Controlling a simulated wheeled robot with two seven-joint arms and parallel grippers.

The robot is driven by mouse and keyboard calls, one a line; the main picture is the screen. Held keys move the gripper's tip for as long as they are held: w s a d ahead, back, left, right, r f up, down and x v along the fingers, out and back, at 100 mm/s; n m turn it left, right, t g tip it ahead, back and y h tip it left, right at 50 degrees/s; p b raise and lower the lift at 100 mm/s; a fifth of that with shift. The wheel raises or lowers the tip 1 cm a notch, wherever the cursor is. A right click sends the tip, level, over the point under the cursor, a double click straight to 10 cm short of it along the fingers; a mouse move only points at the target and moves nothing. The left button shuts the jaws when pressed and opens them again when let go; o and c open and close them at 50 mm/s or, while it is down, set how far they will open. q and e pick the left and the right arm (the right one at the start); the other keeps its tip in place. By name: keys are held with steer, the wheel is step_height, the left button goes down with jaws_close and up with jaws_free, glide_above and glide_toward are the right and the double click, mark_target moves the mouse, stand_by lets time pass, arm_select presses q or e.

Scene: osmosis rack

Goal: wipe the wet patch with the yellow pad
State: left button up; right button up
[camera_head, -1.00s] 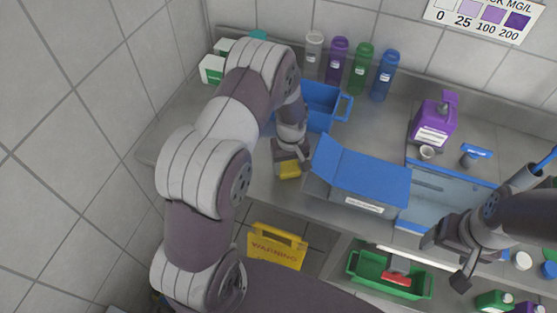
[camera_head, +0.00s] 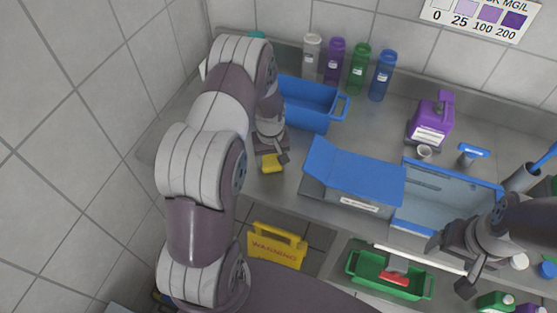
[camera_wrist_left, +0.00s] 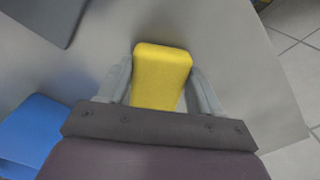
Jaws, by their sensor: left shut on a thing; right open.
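The yellow pad (camera_head: 272,163) is between the fingers of my left gripper (camera_head: 271,156), low at the steel counter near its front edge. In the left wrist view the pad (camera_wrist_left: 161,75) sits between both fingers of my left gripper (camera_wrist_left: 161,90), which is shut on it. I cannot tell whether the pad touches the counter. No wet patch can be made out; my left arm hides part of the counter. My right gripper (camera_head: 452,262) is open and empty at the lower right, in front of the counter.
Several bottles (camera_head: 358,70) line the wall. A purple jug (camera_head: 431,120) is further right. Below are a yellow warning sign (camera_head: 276,246) and a green tray (camera_head: 390,276).

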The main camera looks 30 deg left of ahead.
arm_select(q)
steer(key=a, duration=0.3)
steer(key=shift+f, duration=0.1)
steer(key=shift+s+a+f+b, duration=0.1)
steer(key=shift+s+a+b, duration=0.05)
steer(key=shift+a, duration=0.85)
steer(key=shift+s+a+f+b, duration=0.1)
steer(key=shift+s+a+b, duration=0.05)
steer(key=shift+a, duration=0.8)
steer(key=shift+r, duration=0.1)
step_height(320, 180, up, 6)
steer(key=p, duration=0.4)
steer(key=shift+p, duration=0.35)
step_height(320, 180, up, 3)
steer(key=shift+s+d+p, duration=0.1)
steer(key=shift+p, duration=1.05)
